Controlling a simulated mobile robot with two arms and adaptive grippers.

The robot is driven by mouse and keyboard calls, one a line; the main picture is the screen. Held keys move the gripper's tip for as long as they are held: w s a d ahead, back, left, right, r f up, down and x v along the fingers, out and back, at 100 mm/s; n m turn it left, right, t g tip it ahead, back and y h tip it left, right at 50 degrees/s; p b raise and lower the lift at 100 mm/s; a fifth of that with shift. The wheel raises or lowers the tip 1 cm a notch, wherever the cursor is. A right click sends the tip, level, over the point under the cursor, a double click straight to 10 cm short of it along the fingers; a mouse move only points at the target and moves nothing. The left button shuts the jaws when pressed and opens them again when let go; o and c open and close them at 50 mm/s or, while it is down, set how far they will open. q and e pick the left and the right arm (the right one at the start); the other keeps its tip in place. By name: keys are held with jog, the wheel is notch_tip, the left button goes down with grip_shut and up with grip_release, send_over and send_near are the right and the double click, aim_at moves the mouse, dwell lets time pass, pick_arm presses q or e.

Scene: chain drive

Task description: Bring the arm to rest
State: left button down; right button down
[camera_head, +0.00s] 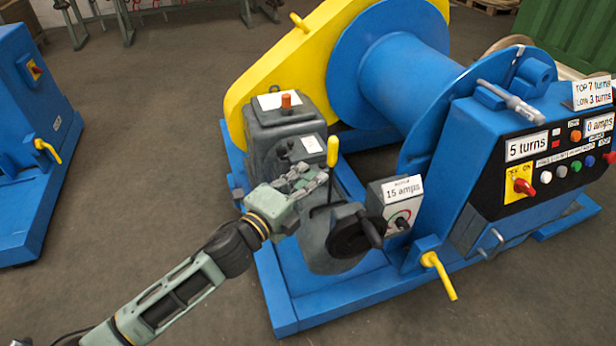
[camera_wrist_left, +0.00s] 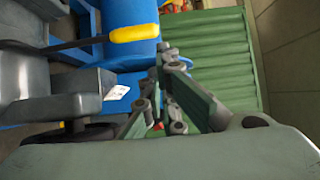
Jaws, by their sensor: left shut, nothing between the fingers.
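My left arm comes in from the lower left in the head view. Its gripper (camera_head: 312,184) is shut and empty, beside the grey gearbox (camera_head: 275,125) and close to the lever with the yellow knob (camera_head: 333,152). I cannot tell whether it touches the lever. In the left wrist view the gripper fingers (camera_wrist_left: 168,75) point ahead, with the yellow knob (camera_wrist_left: 135,34) to their left and apart from them. My right gripper does not show.
The blue winch drum (camera_head: 390,70) and yellow chain guard (camera_head: 275,50) stand behind. A control panel (camera_head: 550,160) reads "5 turns" and "0 amps". A black handwheel (camera_head: 350,232) and a "15 amps" box (camera_head: 392,205) are close right. The floor (camera_head: 130,150) on the left is clear.

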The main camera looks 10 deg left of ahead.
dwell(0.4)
